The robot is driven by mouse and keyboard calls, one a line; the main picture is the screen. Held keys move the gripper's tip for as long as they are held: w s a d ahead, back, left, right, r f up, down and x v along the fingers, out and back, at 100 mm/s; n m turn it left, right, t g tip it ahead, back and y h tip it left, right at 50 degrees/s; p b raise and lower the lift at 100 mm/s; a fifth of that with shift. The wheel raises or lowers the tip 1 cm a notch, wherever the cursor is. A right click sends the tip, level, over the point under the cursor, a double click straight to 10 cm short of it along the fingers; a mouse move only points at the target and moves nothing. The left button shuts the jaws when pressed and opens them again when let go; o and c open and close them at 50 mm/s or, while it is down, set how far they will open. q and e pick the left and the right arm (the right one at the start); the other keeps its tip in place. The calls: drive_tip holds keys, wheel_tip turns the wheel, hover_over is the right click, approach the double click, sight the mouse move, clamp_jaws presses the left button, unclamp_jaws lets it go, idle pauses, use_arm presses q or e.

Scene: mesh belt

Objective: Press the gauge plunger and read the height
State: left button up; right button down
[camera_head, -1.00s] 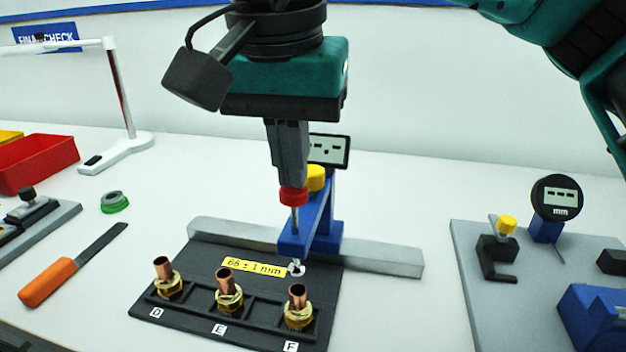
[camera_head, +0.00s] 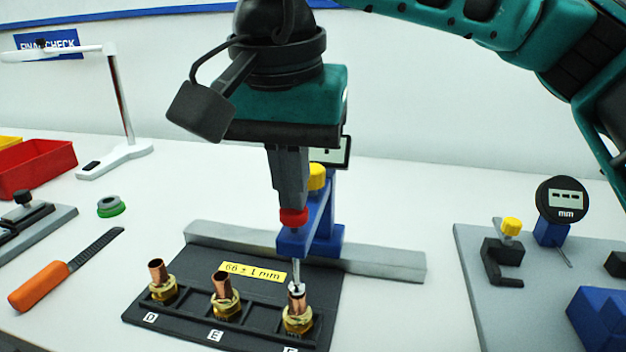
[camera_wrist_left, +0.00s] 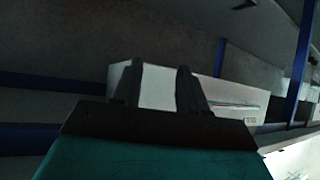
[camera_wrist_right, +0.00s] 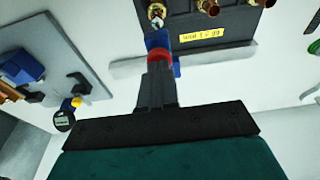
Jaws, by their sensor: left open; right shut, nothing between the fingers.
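The height gauge has a blue arm (camera_head: 315,226), a red plunger cap (camera_head: 292,218), a yellow knob (camera_head: 317,177) and a display partly hidden behind my right gripper, so its reading cannot be made out. My right gripper (camera_head: 290,207) is shut, its fingertips on the red cap. The gauge's thin rod reaches down to a small white tip (camera_head: 296,288) at the top of the copper tube in fitting F (camera_head: 298,316). Fittings E (camera_head: 226,296) and D (camera_head: 161,282) stand upright to its left. My left gripper (camera_wrist_left: 160,70) is open and empty, seen only in its wrist view.
The black rack (camera_head: 185,325) bears a yellow 66 ± 1 mm label (camera_head: 254,273). An orange-handled file (camera_head: 48,284) and a green-grey ring (camera_head: 111,207) lie left. A grey plate with a dial gauge (camera_head: 561,201) is at right.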

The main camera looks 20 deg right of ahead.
use_arm(q)
drive_tip(key=shift+d, duration=0.1)
use_arm(e)
drive_tip(key=shift+f, duration=0.4)
use_arm(q)
drive_tip(key=shift+w+r, duration=0.1)
drive_tip(key=shift+r, duration=0.05)
use_arm(e)
drive_tip(key=shift+r, duration=0.15)
drive_tip(key=shift+r, duration=0.35)
wheel_tip(320, 180, up, 4)
drive_tip(key=p, duration=0.3)
drive_tip(key=shift+f, duration=0.2)
wheel_tip(320, 180, up, 3)
drive_tip(key=shift+f+p, duration=0.2)
drive_tip(key=shift+p, duration=1)
use_arm(q)
drive_tip(key=shift+y, duration=0.3)
drive_tip(key=a+r, duration=0.1)
drive_tip(key=s+a+r+p, duration=0.1)
drive_tip(key=r, duration=0.1)
drive_tip(key=shift+s+a, duration=0.1)
drive_tip(key=shift+a, duration=0.15)
use_arm(e)
drive_tip(key=shift+r, duration=0.5)
use_arm(q)
drive_tip(key=shift+f, duration=0.1)
drive_tip(key=shift+s+d, duration=0.1)
drive_tip(key=shift+s, duration=0.05)
